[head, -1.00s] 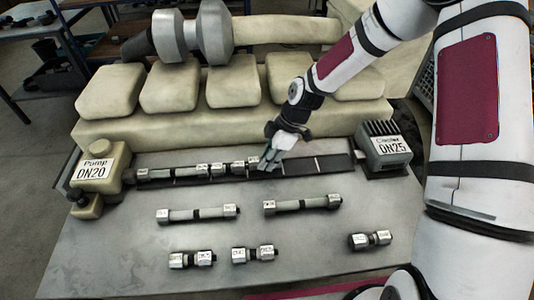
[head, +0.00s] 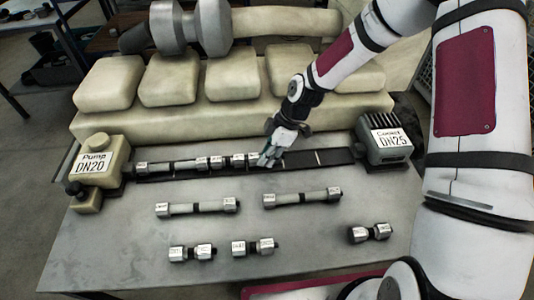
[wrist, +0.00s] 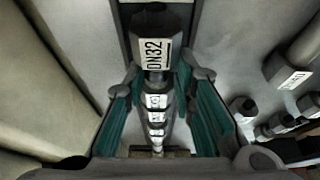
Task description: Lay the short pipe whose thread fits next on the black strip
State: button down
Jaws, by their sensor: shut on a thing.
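The black strip (head: 322,157) runs between the pump block marked DN20 (head: 95,160) and the cooler block marked DN25 (head: 386,141). A longer pipe (head: 172,167) lies on its left part, with short pipe pieces (head: 218,162) in line to its right. My gripper (head: 268,158) is low over the strip's middle, fingers pointing down. In the wrist view its teal fingers are shut on a short pipe with an end marked DN32 (wrist: 152,53), lined up with the row behind it. Whether this pipe touches the strip or its neighbour is hidden.
Two longer pipes (head: 198,208) (head: 302,198) lie on the grey table in front of the strip. Short pipes (head: 192,252) (head: 253,246) (head: 370,232) lie nearer the front edge. The strip is bare between my gripper and the cooler. A beige engine body (head: 210,123) stands behind.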

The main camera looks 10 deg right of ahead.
dwell(0.3)
jog(key=c, duration=1.2)
grip_release()
jog(key=shift+f, duration=0.1)
jog(key=shift+c, duration=0.2)
jog(key=v, duration=1.2)
jog(key=shift+s, duration=0.1)
